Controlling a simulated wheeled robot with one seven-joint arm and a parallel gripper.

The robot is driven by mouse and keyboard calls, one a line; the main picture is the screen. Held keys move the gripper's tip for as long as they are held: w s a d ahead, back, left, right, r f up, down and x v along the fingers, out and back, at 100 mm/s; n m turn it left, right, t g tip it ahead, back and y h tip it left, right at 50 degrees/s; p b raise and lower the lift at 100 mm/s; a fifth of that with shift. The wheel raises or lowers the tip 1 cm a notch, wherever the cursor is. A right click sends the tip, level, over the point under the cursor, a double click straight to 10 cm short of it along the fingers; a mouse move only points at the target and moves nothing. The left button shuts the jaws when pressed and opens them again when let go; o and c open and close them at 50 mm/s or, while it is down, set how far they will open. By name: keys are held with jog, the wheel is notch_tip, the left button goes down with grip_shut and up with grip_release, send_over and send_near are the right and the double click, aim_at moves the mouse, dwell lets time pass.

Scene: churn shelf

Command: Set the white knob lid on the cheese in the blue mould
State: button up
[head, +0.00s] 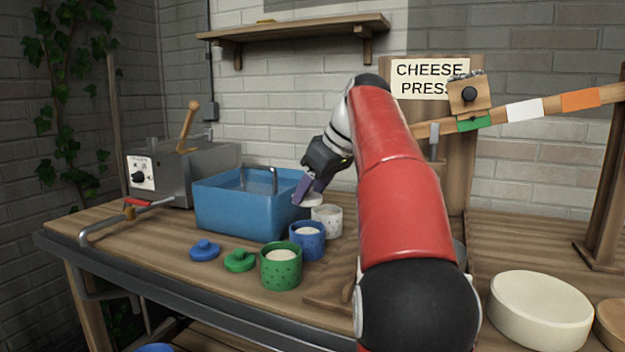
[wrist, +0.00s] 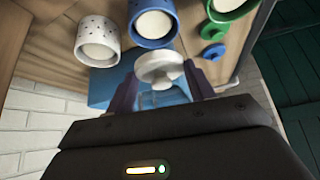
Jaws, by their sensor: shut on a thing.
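The white knob lid (wrist: 158,66) is held between the fingers of my gripper (wrist: 160,88). In the head view the lid (head: 312,199) shows pale under my gripper (head: 314,188), above the table near the white mould. The blue mould (head: 307,242) stands on the table with pale cheese in it, in front of and a little left of the white mould. In the wrist view the blue mould (wrist: 152,40) is just beyond the lid, its open top facing the camera. The lid is apart from it.
A white speckled mould (head: 327,221) and a green mould (head: 281,270), both with cheese, stand either side of the blue one. Blue (head: 205,251) and green (head: 240,261) lids lie on the table. A blue basin (head: 240,212) stands behind. The cheese press (head: 470,190) is at right.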

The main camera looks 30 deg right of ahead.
jog(key=shift+f, duration=1.4)
jog(key=shift+f+b, duration=0.95)
jog(key=shift+f, duration=0.45)
jog(key=shift+f, duration=0.1)
jog(key=o, duration=1)
jog(key=shift+o, duration=0.2)
jog(key=p+v, duration=0.1)
jog(key=v, duration=0.6)
jog(key=shift+s+r+p, duration=0.2)
jog(key=shift+r+p, duration=0.1)
jog(key=shift+r, duration=0.05)
